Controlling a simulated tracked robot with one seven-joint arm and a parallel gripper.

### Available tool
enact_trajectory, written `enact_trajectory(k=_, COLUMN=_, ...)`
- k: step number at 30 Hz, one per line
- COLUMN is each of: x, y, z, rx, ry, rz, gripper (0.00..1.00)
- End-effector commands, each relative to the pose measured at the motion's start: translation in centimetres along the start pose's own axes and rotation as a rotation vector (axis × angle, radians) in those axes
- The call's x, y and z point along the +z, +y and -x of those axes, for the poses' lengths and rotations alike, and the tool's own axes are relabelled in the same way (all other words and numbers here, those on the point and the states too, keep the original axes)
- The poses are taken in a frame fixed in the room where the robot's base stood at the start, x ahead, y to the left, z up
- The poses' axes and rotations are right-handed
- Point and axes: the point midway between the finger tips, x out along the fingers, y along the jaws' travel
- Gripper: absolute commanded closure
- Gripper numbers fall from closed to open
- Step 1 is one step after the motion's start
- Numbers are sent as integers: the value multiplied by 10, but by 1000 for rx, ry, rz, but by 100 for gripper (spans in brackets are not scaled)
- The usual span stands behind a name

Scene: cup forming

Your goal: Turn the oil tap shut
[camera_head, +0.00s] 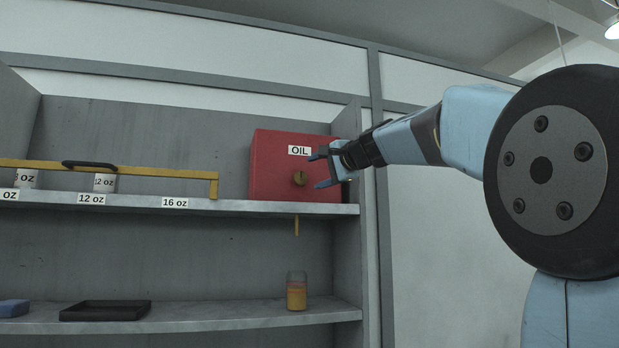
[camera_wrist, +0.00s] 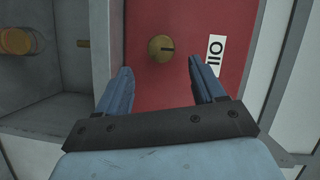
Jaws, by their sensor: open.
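The red oil tank (camera_head: 275,160) with an "OIL" label stands on the upper shelf at its right end. Its round brass tap (camera_head: 300,178) is on the front face. A thin yellow stream of oil (camera_head: 296,226) shows below the upper shelf, above a clear jar (camera_head: 297,291) partly filled with amber oil. My gripper (camera_head: 320,170) is open and empty in front of the tank, close to the tap. In the wrist view the tap (camera_wrist: 161,49) lies ahead of and between the two fingers (camera_wrist: 160,84), apart from them. The jar (camera_wrist: 15,41) shows at the left there.
A yellow rail (camera_head: 150,172) with a black handle runs along the upper shelf, with cups behind it and size labels below. A black tray (camera_head: 105,311) and a blue block (camera_head: 14,308) lie on the lower shelf. The shelf's side wall (camera_head: 350,240) stands right of the tank.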

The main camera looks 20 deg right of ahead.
Motion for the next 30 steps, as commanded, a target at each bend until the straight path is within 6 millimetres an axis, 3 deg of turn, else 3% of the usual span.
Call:
enact_trajectory(k=6, x=0, y=1, z=42, rx=0, ry=1, rz=-1, gripper=31)
enact_trajectory(k=12, x=0, y=1, z=64, rx=1, ry=0, rz=-1, gripper=31)
enact_trajectory(k=30, x=0, y=2, z=71, rx=1, ry=0, rz=-2, gripper=31)
